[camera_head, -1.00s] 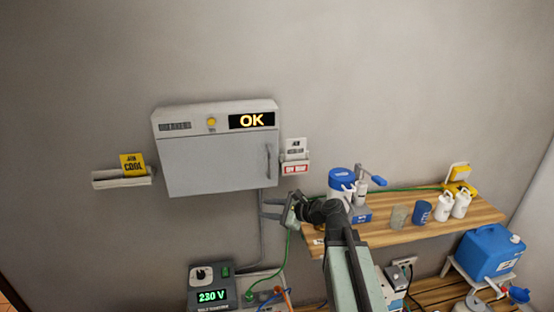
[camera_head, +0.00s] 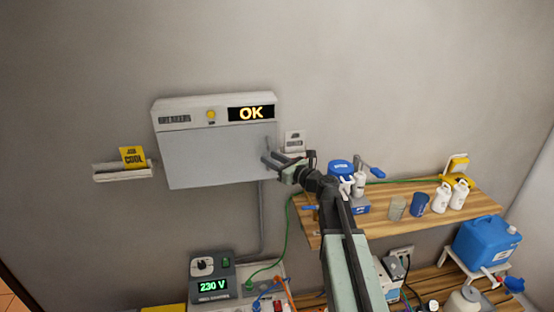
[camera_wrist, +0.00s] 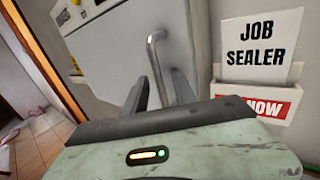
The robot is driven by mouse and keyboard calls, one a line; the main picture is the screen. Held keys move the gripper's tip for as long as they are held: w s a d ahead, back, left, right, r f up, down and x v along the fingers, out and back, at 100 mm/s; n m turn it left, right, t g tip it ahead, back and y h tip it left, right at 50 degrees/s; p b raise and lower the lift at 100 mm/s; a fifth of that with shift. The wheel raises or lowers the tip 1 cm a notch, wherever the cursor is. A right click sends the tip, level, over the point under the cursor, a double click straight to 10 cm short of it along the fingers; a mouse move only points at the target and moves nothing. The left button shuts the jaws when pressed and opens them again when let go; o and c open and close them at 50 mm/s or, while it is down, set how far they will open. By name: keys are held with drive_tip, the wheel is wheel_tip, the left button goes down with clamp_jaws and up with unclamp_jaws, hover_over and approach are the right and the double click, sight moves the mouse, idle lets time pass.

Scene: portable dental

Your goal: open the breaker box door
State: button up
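The breaker box (camera_head: 212,150) is a grey wall cabinet. Its door is shut, below a strip with "BREAKERS" lettering, a yellow lamp and a lit "OK" display. The door's upright bar handle (camera_wrist: 156,62) is near its right edge; my gripper largely hides it in the head view. My gripper (camera_head: 268,160) is at the handle. In the wrist view, its two dark fingers (camera_wrist: 160,85) stand apart on either side of the handle's lower part. I cannot tell whether either finger touches it.
A card holder reading "JOB SEALER" (camera_wrist: 256,60) is on the wall close right of the box. Another holder with a yellow card (camera_head: 132,157) is at its left. A wooden shelf (camera_head: 395,222) with bottles and cups lies below right. A 230 V unit (camera_head: 213,277) sits below.

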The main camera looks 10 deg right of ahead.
clamp_jaws()
idle(1.4)
